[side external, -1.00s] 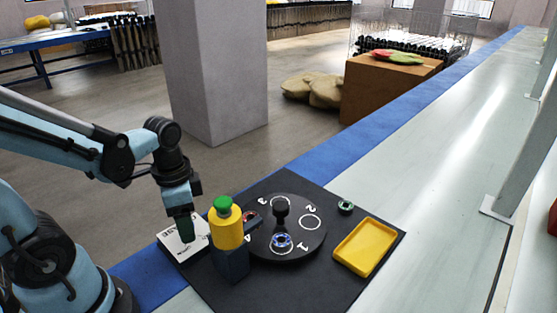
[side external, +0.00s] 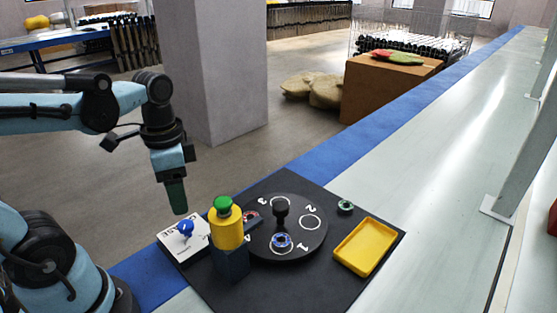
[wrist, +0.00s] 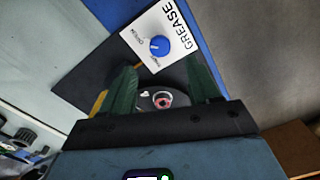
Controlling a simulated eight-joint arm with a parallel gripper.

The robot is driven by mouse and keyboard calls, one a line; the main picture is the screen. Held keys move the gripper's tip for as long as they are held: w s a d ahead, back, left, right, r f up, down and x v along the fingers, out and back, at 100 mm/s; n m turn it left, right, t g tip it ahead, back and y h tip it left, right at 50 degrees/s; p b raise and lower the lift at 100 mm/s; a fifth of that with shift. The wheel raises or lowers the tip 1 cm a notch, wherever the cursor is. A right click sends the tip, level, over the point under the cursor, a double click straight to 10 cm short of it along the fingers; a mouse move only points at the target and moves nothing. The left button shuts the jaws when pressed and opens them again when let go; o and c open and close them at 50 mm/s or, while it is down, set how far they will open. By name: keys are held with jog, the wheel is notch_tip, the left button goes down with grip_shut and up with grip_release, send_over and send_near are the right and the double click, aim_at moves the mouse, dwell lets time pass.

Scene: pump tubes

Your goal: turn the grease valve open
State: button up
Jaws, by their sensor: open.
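The grease valve is a blue knob (side external: 185,227) on a white plate (side external: 172,246) lettered GREASE, at the left edge of the black mat. In the wrist view the blue knob (wrist: 159,46) has a pointer mark, and smaller lettering lies beside it on the plate (wrist: 177,16). My gripper (side external: 178,211) hangs just above the plate, clear of the knob. In the wrist view my gripper (wrist: 165,78) has its two green fingers spread apart with nothing held between them. The exact direction of the knob's pointer is hard to read.
A yellow cylinder with a green top (side external: 226,228) stands close to the plate's right. Beyond it are a round black dial (side external: 296,245) with numbered spots and rings, a small green ring (side external: 346,206) and a yellow tray (side external: 364,247).

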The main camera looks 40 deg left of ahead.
aim_at(185, 224)
jog(key=shift+r, duration=2.25)
jog(key=shift+f, duration=0.1)
jog(key=shift+f, duration=5.95)
jog(key=shift+r, duration=0.15)
